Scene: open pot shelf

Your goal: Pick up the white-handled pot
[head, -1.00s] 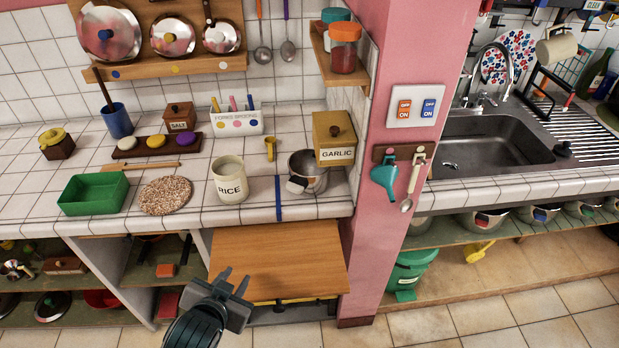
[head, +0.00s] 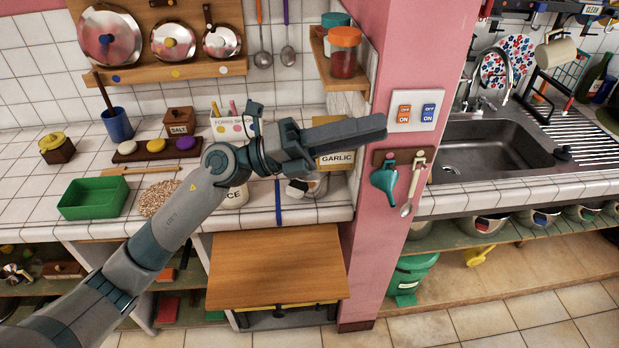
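A silver pot (head: 317,186) with a white patch that looks like its handle (head: 297,187) stands on the white tiled counter, just below the garlic box. My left arm and gripper cover its upper part in the head view. My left gripper (head: 384,129) is stretched across the picture in front of the garlic box, pointing right toward the pink pillar. It is seen side-on, so the gap between its fingers cannot be made out. No pot shows in it. My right gripper is not in view.
The pink pillar (head: 385,240) stands right of the counter, with hanging utensils. Several pots with coloured marks (head: 540,218) sit on the shelf under the sink (head: 495,150). A green tray (head: 93,198) is left.

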